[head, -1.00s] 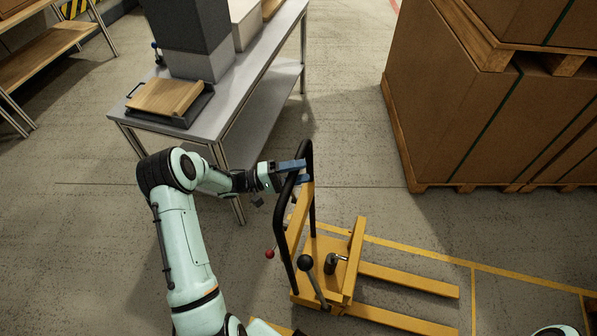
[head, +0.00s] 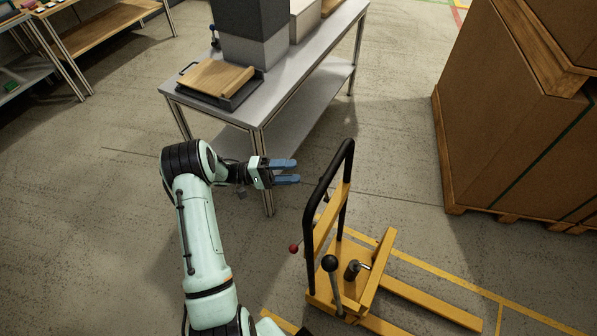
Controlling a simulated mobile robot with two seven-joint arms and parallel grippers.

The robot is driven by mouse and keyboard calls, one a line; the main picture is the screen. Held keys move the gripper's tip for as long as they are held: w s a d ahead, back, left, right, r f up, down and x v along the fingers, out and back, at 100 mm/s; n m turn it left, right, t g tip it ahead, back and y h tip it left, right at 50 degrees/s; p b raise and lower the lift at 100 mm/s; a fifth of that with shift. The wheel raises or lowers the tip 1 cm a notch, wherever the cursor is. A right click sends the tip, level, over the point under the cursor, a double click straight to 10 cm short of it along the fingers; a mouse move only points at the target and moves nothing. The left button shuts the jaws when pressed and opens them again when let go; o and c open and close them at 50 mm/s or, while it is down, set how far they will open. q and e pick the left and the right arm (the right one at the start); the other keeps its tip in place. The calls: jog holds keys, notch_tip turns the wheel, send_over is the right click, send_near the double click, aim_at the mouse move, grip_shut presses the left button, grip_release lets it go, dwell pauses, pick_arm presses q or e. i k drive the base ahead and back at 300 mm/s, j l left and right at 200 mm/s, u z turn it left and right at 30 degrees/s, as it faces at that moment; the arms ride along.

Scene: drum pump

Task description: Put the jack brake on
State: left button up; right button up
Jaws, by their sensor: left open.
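The yellow jack (head: 325,292) stands on the floor at lower right centre, with its forks pointing right. It has a black hoop handle (head: 310,215), a lever with a black knob (head: 331,264) and a thin lever with a red knob (head: 294,249). I cannot tell for sure which part is the brake. My left gripper (head: 298,171) has blue fingers, spread apart and empty. It hangs left of the hoop handle, apart from it, and appears above the red knob in the picture. My right gripper is not in view.
A grey metal table (head: 290,75) stands behind my left arm, with a wooden board (head: 217,78) in a dark tray on it. Large brown cartons (head: 505,110) on a pallet stand at right. Floor between table and cartons is clear.

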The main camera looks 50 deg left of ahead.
aim_at(326, 199)
jog(key=k+j, duration=0.2)
jog(key=j, duration=0.2)
jog(key=k+j, duration=0.45)
jog(key=j, duration=0.3)
jog(key=k+j+u, duration=0.1)
jog(key=j, duration=0.2)
